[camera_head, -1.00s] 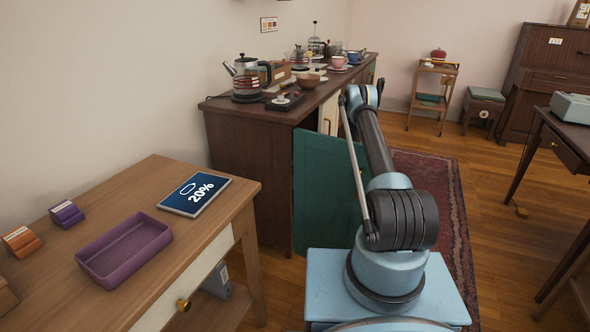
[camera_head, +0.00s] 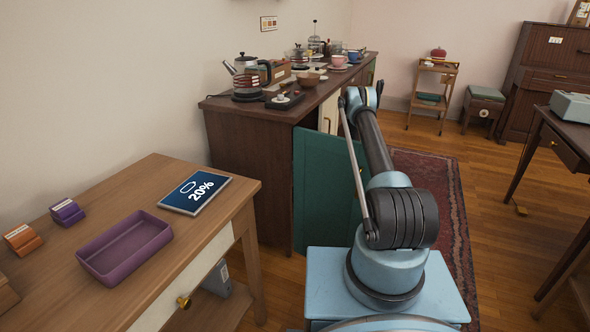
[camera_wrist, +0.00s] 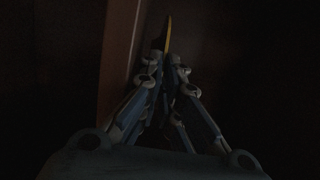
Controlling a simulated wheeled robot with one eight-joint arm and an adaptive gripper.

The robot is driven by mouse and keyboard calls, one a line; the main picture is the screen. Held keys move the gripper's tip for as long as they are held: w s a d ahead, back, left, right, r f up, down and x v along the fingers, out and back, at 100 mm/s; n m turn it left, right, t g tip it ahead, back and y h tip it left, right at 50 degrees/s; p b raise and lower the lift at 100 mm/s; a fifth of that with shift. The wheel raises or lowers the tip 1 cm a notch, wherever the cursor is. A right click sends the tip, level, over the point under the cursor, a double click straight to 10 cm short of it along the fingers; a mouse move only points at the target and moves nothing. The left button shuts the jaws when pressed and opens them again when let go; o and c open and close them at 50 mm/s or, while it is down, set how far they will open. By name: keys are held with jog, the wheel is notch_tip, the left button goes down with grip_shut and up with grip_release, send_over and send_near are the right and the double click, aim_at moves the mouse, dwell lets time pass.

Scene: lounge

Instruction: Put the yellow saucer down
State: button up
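The wrist view is very dark. My gripper (camera_wrist: 166,62) has its two fingers close together there, with a thin yellow edge between and beyond their tips. This looks like the yellow saucer (camera_wrist: 168,36), seen edge-on and standing close to upright. Most of the saucer is hidden or too dark to see. In the head view my arm stretches forward toward the dark wooden sideboard (camera_head: 252,165), and my gripper is hidden behind the arm.
A brown panel (camera_wrist: 118,50) runs along the left of the wrist view. In the head view a green door (camera_head: 325,190) hangs open beside my arm. A kettle (camera_head: 247,78) and several cups stand on the sideboard. A purple tray (camera_head: 125,250) lies on the near table.

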jog(key=shift+r, duration=0.3)
jog(key=s+d, duration=0.1)
jog(key=d, duration=1.1)
jog(key=shift+s, duration=0.35)
jog(key=shift+w, duration=0.15)
dwell(0.3)
